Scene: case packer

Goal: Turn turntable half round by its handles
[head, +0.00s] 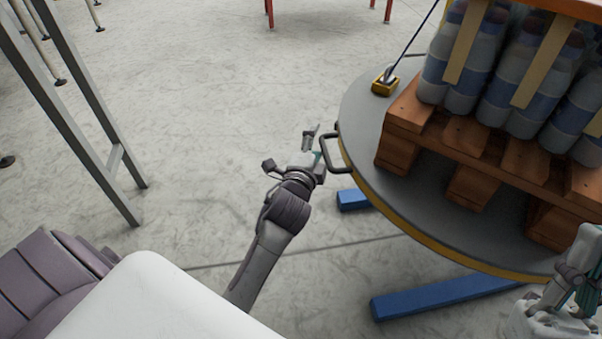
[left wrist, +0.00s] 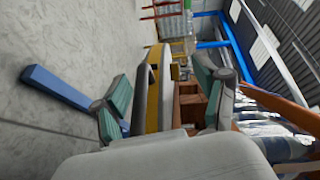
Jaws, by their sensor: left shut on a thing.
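The turntable (head: 362,140) is a grey round plate with a yellow rim at the right of the head view. It carries a wooden pallet (head: 455,130) loaded with bottles (head: 475,65). A dark loop handle (head: 337,171) sticks out from its left edge. My left gripper (head: 317,150) is at this handle and shut on it. My right gripper (head: 578,278) is partly cut off at the lower right, near the rim.
Blue floor beams (head: 440,296) reach out under the turntable. A small yellow block with a dark rod (head: 385,84) stands on the plate's far left edge. A grey metal frame (head: 110,150) stands at the left.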

